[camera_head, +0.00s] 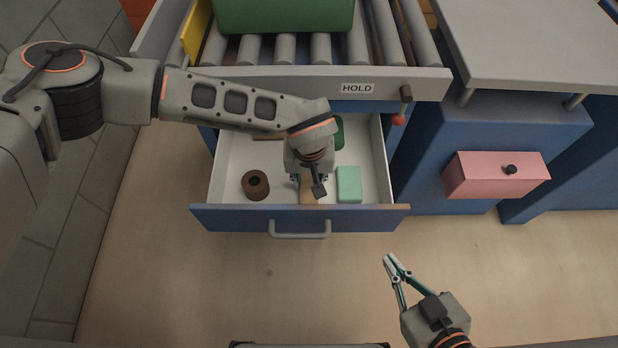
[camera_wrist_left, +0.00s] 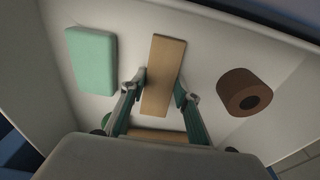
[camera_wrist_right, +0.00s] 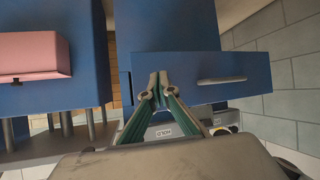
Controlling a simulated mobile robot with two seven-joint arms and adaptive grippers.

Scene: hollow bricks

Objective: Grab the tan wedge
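The tan wedge (camera_head: 307,193) lies in the open drawer, between a brown hollow cylinder and a mint block. In the left wrist view the tan wedge (camera_wrist_left: 164,62) shows as a long flat tan face. My left gripper (camera_head: 309,180) reaches down into the drawer. Its fingers (camera_wrist_left: 161,82) stand on both long sides of the wedge and appear to touch it. The wedge seems to rest on the drawer floor. My right gripper (camera_head: 391,262) is shut and empty, in front of the drawer to the right; its fingertips meet in the right wrist view (camera_wrist_right: 158,78).
The drawer (camera_head: 230,217) also holds the brown cylinder (camera_head: 247,190), the mint block (camera_head: 349,186), a dark green piece (camera_head: 339,131) and another tan piece (camera_wrist_left: 160,135). Above is a roller shelf with a green box (camera_head: 285,15). A pink drawer (camera_head: 480,177) juts out right.

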